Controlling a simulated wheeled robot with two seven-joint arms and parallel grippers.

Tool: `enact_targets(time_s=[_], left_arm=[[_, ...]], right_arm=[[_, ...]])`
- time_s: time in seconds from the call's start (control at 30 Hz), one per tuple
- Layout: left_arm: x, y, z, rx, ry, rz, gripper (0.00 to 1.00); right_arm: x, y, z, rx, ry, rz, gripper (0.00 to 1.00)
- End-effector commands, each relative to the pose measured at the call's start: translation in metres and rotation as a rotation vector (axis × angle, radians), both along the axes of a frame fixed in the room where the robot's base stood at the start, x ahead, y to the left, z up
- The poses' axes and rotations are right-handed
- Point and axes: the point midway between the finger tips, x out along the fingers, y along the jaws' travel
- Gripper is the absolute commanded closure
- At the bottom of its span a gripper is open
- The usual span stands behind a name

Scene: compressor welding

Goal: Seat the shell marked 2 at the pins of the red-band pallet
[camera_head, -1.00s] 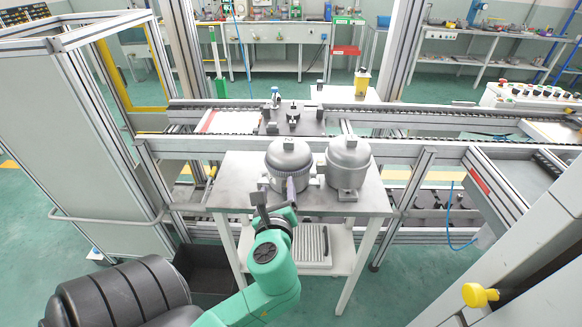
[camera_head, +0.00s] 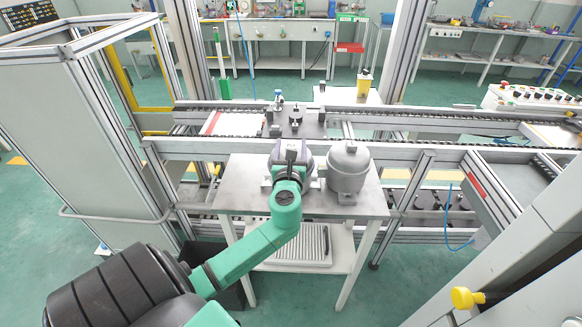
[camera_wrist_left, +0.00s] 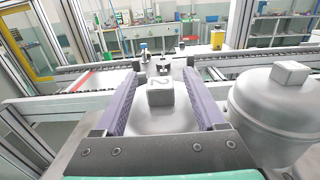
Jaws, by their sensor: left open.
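The shell marked 2 (camera_wrist_left: 160,92) is grey and domed, with the numeral on its top block. It stands on the metal table, mostly hidden by my arm in the head view. My left gripper (camera_head: 291,150) is open above it. In the left wrist view its two purple fingers lie either side of the block, with gaps visible. A dark plate with upright fittings (camera_head: 311,122) sits on the conveyor behind the table. A pale plate with a red strip along its left edge (camera_head: 232,123) is left of it. I cannot tell which bears the pins. My right gripper is out of view.
A second grey shell (camera_head: 348,170) stands close to the right, also in the left wrist view (camera_wrist_left: 270,118). The table (camera_head: 235,190) is clear at its left. The conveyor's front rail (camera_head: 400,143) runs between table and plates. A ribbed tray (camera_head: 300,246) lies on the lower shelf.

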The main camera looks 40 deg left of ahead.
Motion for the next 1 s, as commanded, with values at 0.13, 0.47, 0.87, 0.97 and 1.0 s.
enact_targets(time_s=[0.13, 0.47, 0.87, 0.97, 1.0], left_arm=[[0.0002, 0.0002, -0.0009, -0.001, 0.000, 0.000, 0.28], [-0.0002, -0.0001, -0.0008, -0.001, 0.000, 0.000, 1.00], [-0.0002, -0.0003, -0.0008, -0.001, 0.000, 0.000, 1.00], [-0.0002, -0.0003, -0.0008, -0.001, 0.000, 0.000, 1.00], [-0.0002, -0.0003, -0.0008, -0.002, 0.000, 0.000, 1.00]], right_arm=[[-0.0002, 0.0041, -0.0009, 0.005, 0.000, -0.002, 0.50], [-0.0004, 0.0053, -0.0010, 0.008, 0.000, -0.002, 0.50], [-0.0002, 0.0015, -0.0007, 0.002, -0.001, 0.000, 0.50], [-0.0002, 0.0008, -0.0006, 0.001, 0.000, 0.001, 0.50], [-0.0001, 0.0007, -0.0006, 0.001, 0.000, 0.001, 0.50]])
